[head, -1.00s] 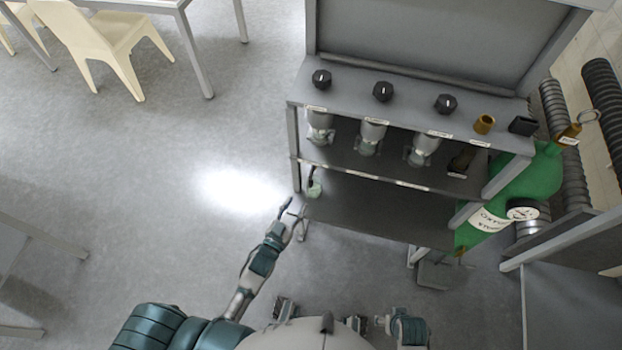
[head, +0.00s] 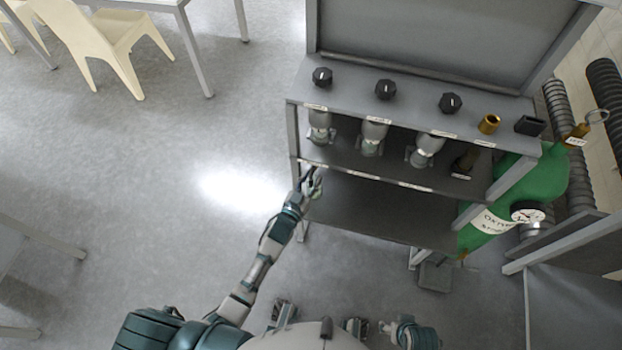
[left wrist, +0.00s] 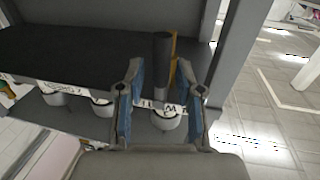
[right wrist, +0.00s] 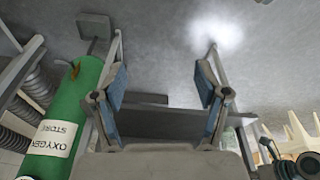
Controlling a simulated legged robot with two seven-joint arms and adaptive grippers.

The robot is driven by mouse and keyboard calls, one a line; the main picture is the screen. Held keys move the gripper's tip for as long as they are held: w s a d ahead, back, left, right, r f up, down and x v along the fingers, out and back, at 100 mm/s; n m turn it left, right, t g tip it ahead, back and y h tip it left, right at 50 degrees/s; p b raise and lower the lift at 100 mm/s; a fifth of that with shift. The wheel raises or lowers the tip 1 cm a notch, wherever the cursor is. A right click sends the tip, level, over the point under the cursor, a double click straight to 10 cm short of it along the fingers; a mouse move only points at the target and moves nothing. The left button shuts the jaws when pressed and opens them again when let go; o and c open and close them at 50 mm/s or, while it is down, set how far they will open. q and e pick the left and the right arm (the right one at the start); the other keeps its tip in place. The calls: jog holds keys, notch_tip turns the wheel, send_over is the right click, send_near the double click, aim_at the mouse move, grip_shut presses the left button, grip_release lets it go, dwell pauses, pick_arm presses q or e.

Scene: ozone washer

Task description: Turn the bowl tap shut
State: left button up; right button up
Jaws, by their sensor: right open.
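A dark upright handle (left wrist: 162,60) with a yellow strip beside it stands under the frame's edge in the left wrist view. It appears to be the tap; I cannot read its label to be sure. My left gripper (left wrist: 160,70) is open, with one finger on each side of this handle. I cannot tell whether either finger touches it. In the head view my left gripper (head: 311,180) is at the front left corner of the grey stand (head: 400,220), just below the shelf edge, and it hides the handle. My right gripper (right wrist: 165,75) is open and empty, low in front of the stand.
Dark knobs (head: 386,90) line the stand's top, with grey glass-like units (head: 373,136) beneath. A green oxygen cylinder (head: 538,180) stands at the right.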

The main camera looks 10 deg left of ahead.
pick_arm(q)
grip_shut()
